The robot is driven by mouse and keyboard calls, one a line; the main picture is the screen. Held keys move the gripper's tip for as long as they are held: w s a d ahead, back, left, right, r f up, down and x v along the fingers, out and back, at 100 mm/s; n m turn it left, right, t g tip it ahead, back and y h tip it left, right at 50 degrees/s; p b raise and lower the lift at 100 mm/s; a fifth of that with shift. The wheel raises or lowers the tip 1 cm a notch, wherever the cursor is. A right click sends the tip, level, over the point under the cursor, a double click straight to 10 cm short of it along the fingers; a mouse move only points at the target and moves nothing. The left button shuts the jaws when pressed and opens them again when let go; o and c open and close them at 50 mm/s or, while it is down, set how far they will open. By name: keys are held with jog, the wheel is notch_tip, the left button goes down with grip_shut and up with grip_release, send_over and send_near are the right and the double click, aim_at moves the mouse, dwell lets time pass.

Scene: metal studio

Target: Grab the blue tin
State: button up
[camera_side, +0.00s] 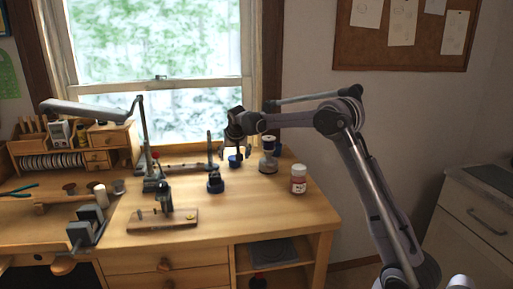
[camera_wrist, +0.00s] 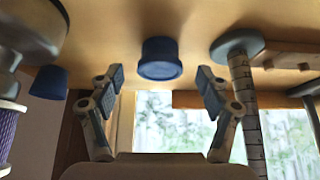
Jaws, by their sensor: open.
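The blue tin (camera_wrist: 160,58) is small and round with a wider rim. It appears in the middle of the wrist view, just beyond and between the spread fingertips. In the side view the blue tin (camera_side: 235,161) stands on the bench near the window, directly below my gripper (camera_side: 236,150), partly covered by it. My gripper (camera_wrist: 160,80) is open and empty, one finger toward each side of the tin. I see no contact between the fingers and the tin.
A ringed post (camera_wrist: 243,95) stands close on the other side. Another blue object (camera_wrist: 49,82) is near the spool.

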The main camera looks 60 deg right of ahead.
jog(key=shift+w+d+f, duration=0.2)
jog(key=shift+f, duration=0.25)
jog(key=c, duration=1.3)
